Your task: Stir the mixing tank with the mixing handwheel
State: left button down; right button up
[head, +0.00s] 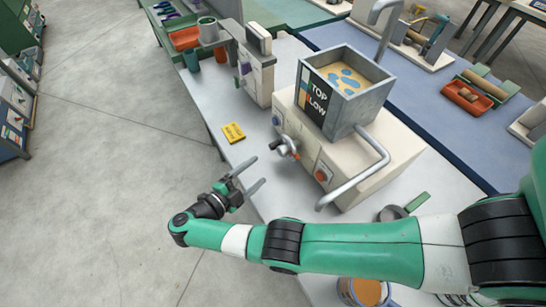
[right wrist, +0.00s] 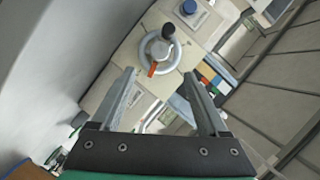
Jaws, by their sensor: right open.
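The mixing tank (head: 357,112) is a grey square box on a cream machine. It is open at the top and holds tan stuff with blue patches. The mixing handwheel (head: 284,148) is on the machine's front. In the right wrist view the handwheel (right wrist: 146,57) is a grey ring with a black knob (right wrist: 168,30) and an orange pointer (right wrist: 153,69). My right gripper (head: 258,171) is open and empty, in front of the handwheel and apart from it. In the right wrist view its fingers (right wrist: 159,76) are spread below the wheel. My left gripper is out of view.
A yellow note (head: 233,132) lies on the bench to the left. A can (head: 362,291) and a green-handled scoop (head: 400,209) are close to my right arm.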

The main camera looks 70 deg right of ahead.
jog(key=b, duration=0.4)
send_near(280, 154)
jog(key=d, duration=0.2)
jog(key=x, duration=0.4)
jog(key=p+x, duration=0.1)
jog(key=x, duration=0.1)
jog(key=shift+s+r, duration=0.15)
jog(key=shift+s, duration=0.2)
grip_shut()
jog(key=shift+f+m, duration=0.2)
jog(key=shift+m, duration=0.1)
jog(key=m+h+b, duration=0.1)
jog(key=b, duration=0.1)
jog(key=f+m+h+b, duration=0.1)
jog(key=m+b, duration=0.1)
jog(key=shift+s+a, duration=0.1)
jog(key=shift+r+m, duration=0.2)
jog(key=shift+m, duration=0.2)
jog(key=shift+r, duration=0.2)
